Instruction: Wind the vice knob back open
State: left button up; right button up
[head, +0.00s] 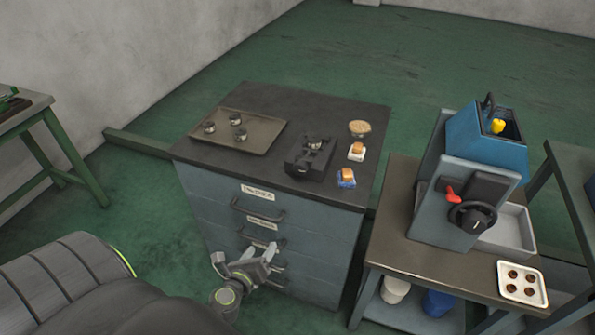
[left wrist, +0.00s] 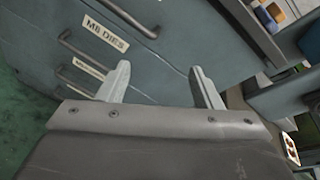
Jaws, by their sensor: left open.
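A dark vice (head: 308,160) stands on the dark top of the blue drawer cabinet (head: 265,209), with a small round metal part (head: 315,143) at its upper middle. Its knob is too small and dark to make out. My left gripper (head: 250,262) is open and empty in front of the cabinet's drawers, well below the top and the vice. In the left wrist view its two fingers (left wrist: 160,85) stand apart, with drawer fronts and handles behind them. The vice cannot be made out in the left wrist view. My right gripper is not in view.
A tray (head: 262,128) with several round metal parts lies left of the vice. Small blocks and a round brush-like item (head: 359,128) lie right of it. A blue machine (head: 470,180) with a black handwheel stands on the right bench. Drawer handles stick out near my left gripper.

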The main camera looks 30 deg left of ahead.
pick_arm(q)
notch_tip(320, 180, up, 14)
jog(key=w+d+m+t, duration=0.2)
jog(key=w+m+t, duration=0.15)
jog(key=m, duration=0.45)
jog(key=p, duration=0.2)
send_near(299, 171)
jog(key=shift+h, duration=0.3)
jog(key=w, duration=0.3)
jog(key=w+a, duration=0.1)
jog(key=w, duration=0.2)
jog(key=w+a, duration=0.1)
jog(key=w, duration=0.2)
jog(key=shift+p, duration=0.3)
jog(key=shift+c, duration=0.5)
jog(key=c, duration=0.9)
